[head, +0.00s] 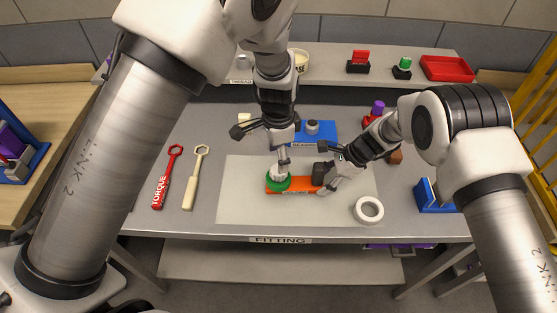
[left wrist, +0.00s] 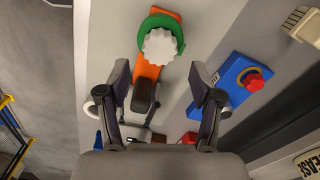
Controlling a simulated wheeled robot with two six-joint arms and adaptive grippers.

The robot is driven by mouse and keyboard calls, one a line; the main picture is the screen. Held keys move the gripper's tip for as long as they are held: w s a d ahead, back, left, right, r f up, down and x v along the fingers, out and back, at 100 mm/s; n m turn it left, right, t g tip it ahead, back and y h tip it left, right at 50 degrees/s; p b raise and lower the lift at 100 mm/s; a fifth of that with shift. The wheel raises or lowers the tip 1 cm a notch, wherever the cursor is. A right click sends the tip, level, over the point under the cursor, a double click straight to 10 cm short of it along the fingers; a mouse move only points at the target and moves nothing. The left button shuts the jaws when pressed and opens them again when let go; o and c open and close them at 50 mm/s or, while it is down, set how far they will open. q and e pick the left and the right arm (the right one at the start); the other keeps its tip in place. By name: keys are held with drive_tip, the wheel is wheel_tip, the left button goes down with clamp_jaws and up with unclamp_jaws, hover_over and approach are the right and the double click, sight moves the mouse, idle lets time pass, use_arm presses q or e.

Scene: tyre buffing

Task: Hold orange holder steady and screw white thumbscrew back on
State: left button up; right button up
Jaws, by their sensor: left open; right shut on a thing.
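The orange holder (head: 301,186) lies flat on the light mat; its far end shows in the left wrist view (left wrist: 150,72). A green ring (head: 278,187) sits on its left end. The white thumbscrew (head: 277,172) is in the middle of the ring; from above it shows as a white knob (left wrist: 160,46). I cannot tell whether it is threaded on. My left gripper (left wrist: 159,78) is open and empty, pointing down above the holder, the thumbscrew just beyond its fingers. My right gripper (head: 326,176) is shut on the dark block (head: 319,173) at the holder's right end.
A white ring (head: 368,210) lies at the mat's front right. A red torque wrench (head: 166,178) and a cream wrench (head: 195,177) lie left of the mat. A blue fixture (head: 318,131) stands behind. A red tray (head: 447,69) is on the back shelf. The mat's front left is clear.

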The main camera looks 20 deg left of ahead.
use_arm(q)
wheel_tip(320, 180, up, 12)
use_arm(e)
drive_tip(key=o, duration=1.4)
drive_tip(key=shift+c, duration=0.2)
drive_tip(key=v, duration=1.2)
